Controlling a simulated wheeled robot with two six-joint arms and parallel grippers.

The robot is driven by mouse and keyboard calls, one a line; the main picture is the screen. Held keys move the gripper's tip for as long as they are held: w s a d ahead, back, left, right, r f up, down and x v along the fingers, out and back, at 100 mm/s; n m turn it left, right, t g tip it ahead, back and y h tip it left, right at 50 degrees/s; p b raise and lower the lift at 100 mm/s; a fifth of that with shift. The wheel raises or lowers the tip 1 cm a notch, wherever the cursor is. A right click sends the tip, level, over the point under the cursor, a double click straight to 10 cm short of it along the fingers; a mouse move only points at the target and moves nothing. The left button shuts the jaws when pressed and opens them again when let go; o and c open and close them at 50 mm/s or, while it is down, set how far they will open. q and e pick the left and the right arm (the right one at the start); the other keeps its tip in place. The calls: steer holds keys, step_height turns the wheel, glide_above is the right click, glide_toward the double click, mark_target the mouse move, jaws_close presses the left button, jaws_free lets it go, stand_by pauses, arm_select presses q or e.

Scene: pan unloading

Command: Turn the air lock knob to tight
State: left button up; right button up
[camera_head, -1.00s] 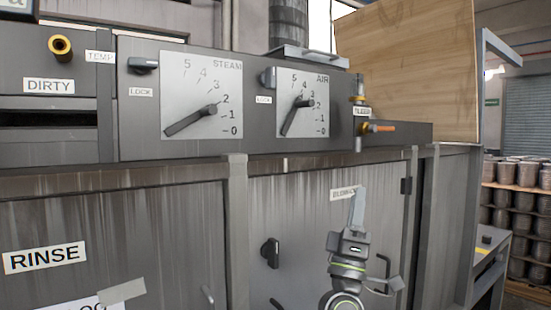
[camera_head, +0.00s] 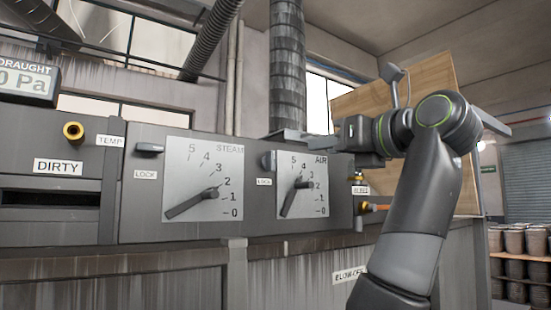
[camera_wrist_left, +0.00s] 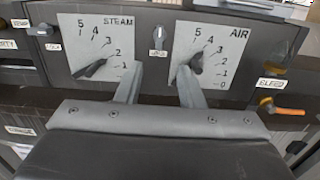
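The air lock knob (camera_head: 268,160) is a small dark knob beside the LOCK label (camera_head: 264,182), left of the AIR dial (camera_head: 307,202). In the left wrist view the knob (camera_wrist_left: 158,36) has its handle upright. My left gripper (camera_head: 308,142) is in front of the panel's top edge, near the AIR dial. In the left wrist view, its two fingers (camera_wrist_left: 159,70) are apart with nothing between them. The knob lies ahead, between the finger directions, apart from them. My right gripper is not in view.
The STEAM dial (camera_head: 202,190) and its lock knob (camera_head: 149,148), with a level handle, are to the left. An orange-handled valve (camera_wrist_left: 285,110) is right of the AIR dial. A ribbed pipe (camera_head: 287,70) rises behind the panel.

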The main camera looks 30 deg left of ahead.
mark_target(274, 158)
arm_select(q)
steer(key=p+x, duration=0.4)
steer(key=x, duration=1.1)
steer(key=shift+w+a+p, duration=0.1)
steer(key=shift+a+p, duration=0.25)
steer(key=shift+a, duration=0.05)
steer(key=shift+w+a+f, duration=0.15)
steer(key=shift+w+a, duration=0.1)
steer(key=shift+a, duration=0.4)
steer(key=shift+d, duration=0.1)
steer(key=shift+c, duration=0.4)
jaws_close()
